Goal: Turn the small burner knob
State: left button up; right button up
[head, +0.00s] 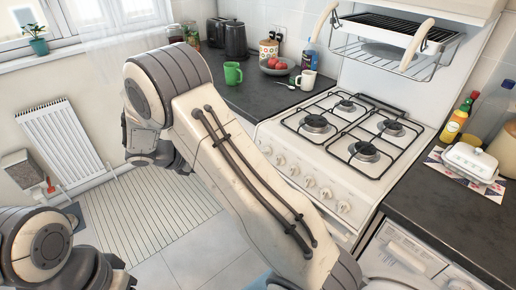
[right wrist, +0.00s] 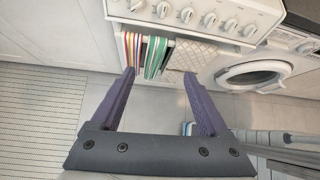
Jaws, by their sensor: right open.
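The white stove (head: 330,135) has a row of several white knobs (head: 309,182) on its front panel in the head view. The knobs also show at the top of the right wrist view (right wrist: 208,19). I cannot tell which one is the small burner knob. My right gripper (right wrist: 159,73) is open and empty, its two purple fingers apart, below and in front of the knob panel and touching nothing. In the head view my right arm crosses in front of the stove's left part. My left gripper is not in view; only my left arm shows at bottom left.
Striped towels (right wrist: 154,56) hang on the stove front below the knobs. A washer (right wrist: 254,75) stands to the right. A green mug (head: 233,73), a white mug (head: 306,80) and a fruit bowl (head: 277,66) stand on the left counter.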

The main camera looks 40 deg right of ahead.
aim_at(264, 151)
jog(key=w+d+f+n+h+p, duration=0.1)
jog(key=d+f, duration=0.3)
jog(key=d, duration=0.4)
jog(key=w+d+f+n+h+p, duration=0.1)
jog(key=w+d+f+n+h, duration=0.1)
jog(key=d, duration=0.6)
jog(key=w+d+f+n+h, duration=0.1)
jog(key=w+d+f+n, duration=0.3)
jog(key=d+f, duration=0.2)
jog(key=shift+w+d+t+h+p, duration=0.25)
jog(key=shift+d+t+h+p, duration=0.15)
jog(key=shift+d, duration=0.5)
grip_shut()
